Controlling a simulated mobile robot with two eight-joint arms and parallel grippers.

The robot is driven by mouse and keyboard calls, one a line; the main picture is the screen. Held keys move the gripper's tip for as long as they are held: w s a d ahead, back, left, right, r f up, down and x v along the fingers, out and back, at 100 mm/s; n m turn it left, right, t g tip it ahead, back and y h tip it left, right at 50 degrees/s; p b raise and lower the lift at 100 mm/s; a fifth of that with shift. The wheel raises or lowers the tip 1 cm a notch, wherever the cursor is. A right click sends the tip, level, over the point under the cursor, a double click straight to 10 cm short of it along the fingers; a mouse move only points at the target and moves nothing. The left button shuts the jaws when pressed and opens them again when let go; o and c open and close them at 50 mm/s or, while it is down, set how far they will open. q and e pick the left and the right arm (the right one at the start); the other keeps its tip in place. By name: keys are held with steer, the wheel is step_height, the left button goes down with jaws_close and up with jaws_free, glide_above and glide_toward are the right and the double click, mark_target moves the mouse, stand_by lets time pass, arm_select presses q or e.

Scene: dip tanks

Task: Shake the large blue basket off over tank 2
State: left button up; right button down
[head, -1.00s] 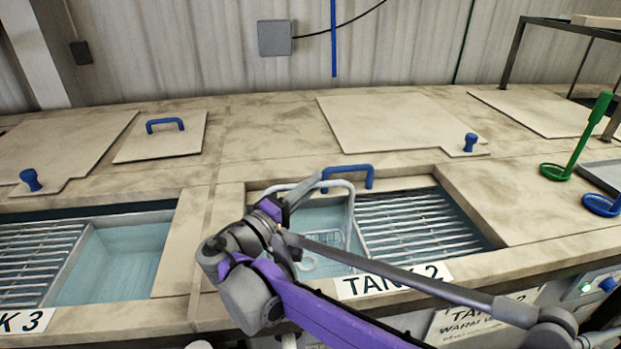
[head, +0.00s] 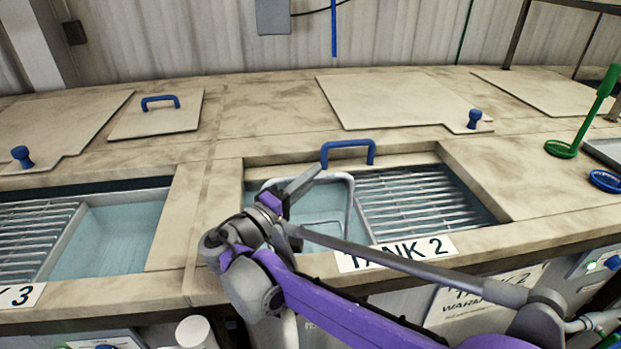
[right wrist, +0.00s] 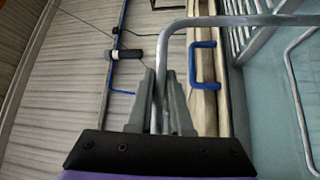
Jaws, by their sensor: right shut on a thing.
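Tank 2 (head: 467,240) is the open well at the middle, with its label on the front edge. My right gripper (head: 303,181) is over its left part, shut on a grey metal wire handle, taken to be the large blue basket's handle (head: 350,208). In the right wrist view the fingers (right wrist: 160,85) close around the upright leg of this handle (right wrist: 230,20). The basket's body is mostly hidden behind my arm, so its colour and height above the water cannot be told. My left gripper is not in view.
A barred rack (head: 415,200) fills tank 2's right part. A blue grip (head: 348,150) stands at its back rim. Tank 3 (head: 120,235) lies open at left. A green-handled tool (head: 590,110) and a blue ring (head: 606,181) are at right. Flat lids (head: 395,100) cover the deck behind.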

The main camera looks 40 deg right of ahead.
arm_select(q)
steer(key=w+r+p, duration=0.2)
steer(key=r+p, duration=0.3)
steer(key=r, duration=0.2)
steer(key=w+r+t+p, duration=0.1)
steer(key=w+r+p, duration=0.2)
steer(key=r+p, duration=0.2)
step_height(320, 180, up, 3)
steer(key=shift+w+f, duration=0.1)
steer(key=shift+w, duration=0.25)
arm_select(e)
step_height(320, 180, up, 21)
steer(key=shift+r, duration=0.15)
stand_by(1.4)
stand_by(0.4)
